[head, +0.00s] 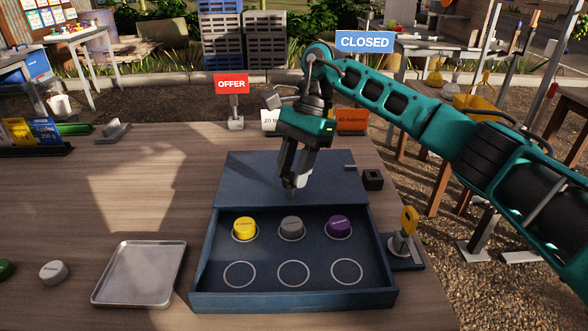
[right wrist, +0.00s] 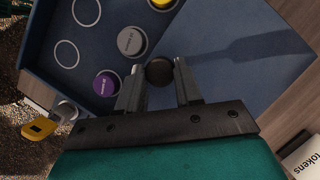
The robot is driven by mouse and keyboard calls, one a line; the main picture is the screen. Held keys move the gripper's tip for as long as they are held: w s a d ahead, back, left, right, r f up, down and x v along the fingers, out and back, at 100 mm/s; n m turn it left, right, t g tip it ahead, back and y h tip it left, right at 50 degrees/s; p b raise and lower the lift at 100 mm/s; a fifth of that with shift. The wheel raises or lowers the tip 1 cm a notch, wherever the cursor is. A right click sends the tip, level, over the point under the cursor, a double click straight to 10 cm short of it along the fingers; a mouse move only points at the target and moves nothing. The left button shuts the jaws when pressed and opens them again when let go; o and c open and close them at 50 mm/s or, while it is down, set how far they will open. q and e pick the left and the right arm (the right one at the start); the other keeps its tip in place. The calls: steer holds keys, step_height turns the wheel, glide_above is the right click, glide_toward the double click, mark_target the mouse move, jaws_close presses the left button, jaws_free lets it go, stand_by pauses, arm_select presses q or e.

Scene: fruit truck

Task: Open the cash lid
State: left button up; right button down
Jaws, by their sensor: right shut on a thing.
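The blue cash box (head: 290,300) stands on the wooden table. Its flat blue lid (head: 245,178) covers the back part, and the front part is uncovered. Inside are a yellow token (head: 245,228), a grey token (head: 292,228) and a purple token (head: 338,227), each on a ring; the front rings are empty. My right gripper (head: 293,186) is over the lid near its front edge. In the right wrist view its fingers (right wrist: 159,84) are shut on a dark round knob (right wrist: 158,71) on the lid. In the head view the knob is hidden by the fingers. My left gripper is not in view.
A yellow key-like piece (head: 408,222) stands at the box's right side. An OFFER sign (head: 232,85) and token cards stand behind. The table's middle left is clear.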

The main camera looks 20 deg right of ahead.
steer(key=c, duration=0.8)
jaws_free()
steer(key=shift+o, duration=0.2)
steer(key=shift+r, duration=0.1)
steer(key=p+v, duration=0.2)
steer(key=v, duration=1)
steer(key=shift+d+r, duration=0.15)
steer(key=shift+r, duration=0.2)
steer(key=shift+w, duration=0.1)
steer(key=shift+r, duration=0.1)
